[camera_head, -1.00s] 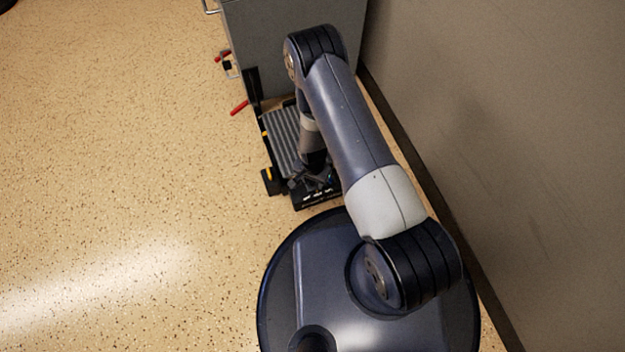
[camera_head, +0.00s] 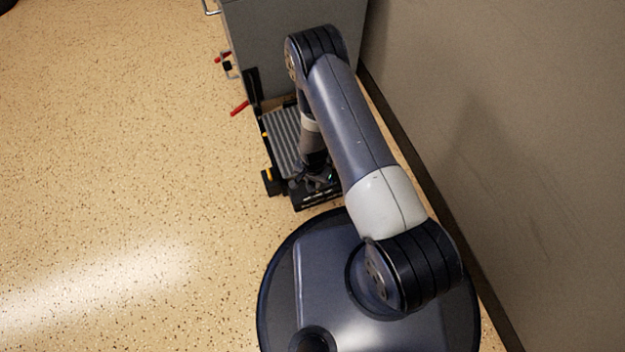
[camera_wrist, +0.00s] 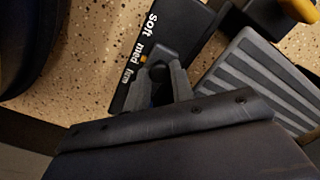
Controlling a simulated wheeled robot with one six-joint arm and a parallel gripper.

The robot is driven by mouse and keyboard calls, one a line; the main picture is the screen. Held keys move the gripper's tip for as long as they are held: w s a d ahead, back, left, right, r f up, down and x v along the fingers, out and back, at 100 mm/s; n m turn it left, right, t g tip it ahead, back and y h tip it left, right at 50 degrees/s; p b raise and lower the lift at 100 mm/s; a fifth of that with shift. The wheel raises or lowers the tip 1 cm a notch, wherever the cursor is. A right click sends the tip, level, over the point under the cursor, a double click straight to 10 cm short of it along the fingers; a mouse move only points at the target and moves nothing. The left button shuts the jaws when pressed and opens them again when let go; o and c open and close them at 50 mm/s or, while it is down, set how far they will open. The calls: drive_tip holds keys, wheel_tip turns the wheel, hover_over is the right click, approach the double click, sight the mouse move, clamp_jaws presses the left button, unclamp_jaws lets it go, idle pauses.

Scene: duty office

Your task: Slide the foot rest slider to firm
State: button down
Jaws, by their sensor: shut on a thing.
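The foot rest (camera_head: 283,145) is a black frame with a grey ribbed pad, on the floor in front of a grey cabinet. Its ribbed pad also shows at the right of the wrist view (camera_wrist: 262,82). A black panel (camera_wrist: 125,85) on its near edge carries the white words soft, med and firm, in a row. My gripper (camera_wrist: 160,77) is over this panel, its grey fingers shut on the dark slider knob (camera_wrist: 159,72) beside the med and firm labels. The fingers hide part of the knob, so its exact setting is unclear.
The grey cabinet (camera_head: 290,45) stands behind the foot rest. A grey wall (camera_head: 510,130) runs close along the right. The speckled floor at the left (camera_head: 120,150) is clear.

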drive_tip(key=shift+w+d+b, duration=0.1)
drive_tip(key=shift+w+d, duration=0.1)
drive_tip(key=shift+d, duration=0.5)
drive_tip(key=shift+w+d+b, duration=0.1)
drive_tip(key=shift+w+d, duration=0.1)
drive_tip(key=shift+d, duration=0.45)
drive_tip(key=shift+w+d+b, duration=0.1)
drive_tip(key=shift+w+d, duration=0.1)
drive_tip(key=shift+d, duration=0.5)
drive_tip(key=c, duration=1.2)
unclamp_jaws()
drive_tip(key=shift+d, duration=0.1)
drive_tip(key=shift+c, duration=0.2)
drive_tip(key=shift+o, duration=0.2)
drive_tip(key=shift+r, duration=0.1)
wheel_tip(320, 180, up, 11)
drive_tip(key=p, duration=0.4)
drive_tip(key=shift+f, duration=0.2)
